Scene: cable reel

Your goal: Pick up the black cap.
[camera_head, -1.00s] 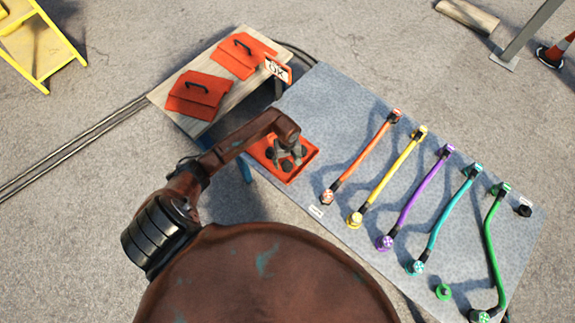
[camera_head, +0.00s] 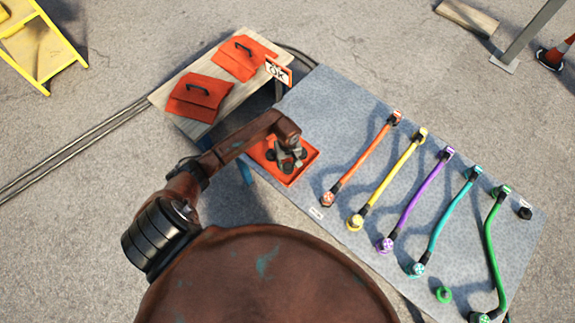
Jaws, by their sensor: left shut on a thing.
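My left gripper (camera_head: 289,157) is over the orange tray (camera_head: 304,171) at the left end of the grey table. It is shut on a black cap, which is small and largely hidden by the fingers. Dark round caps show around the fingers in the tray, and I cannot separate them clearly from the fingertips. Another black cap (camera_head: 525,212) sits alone at the table's far right edge, apart from the gripper. My right gripper is not in view.
Orange, yellow, purple, teal and green cables (camera_head: 491,250) lie across the grey table (camera_head: 330,110). A loose green ring-like part (camera_head: 444,295) lies near the front. A wooden bench (camera_head: 160,95) holds orange folded pieces (camera_head: 195,97).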

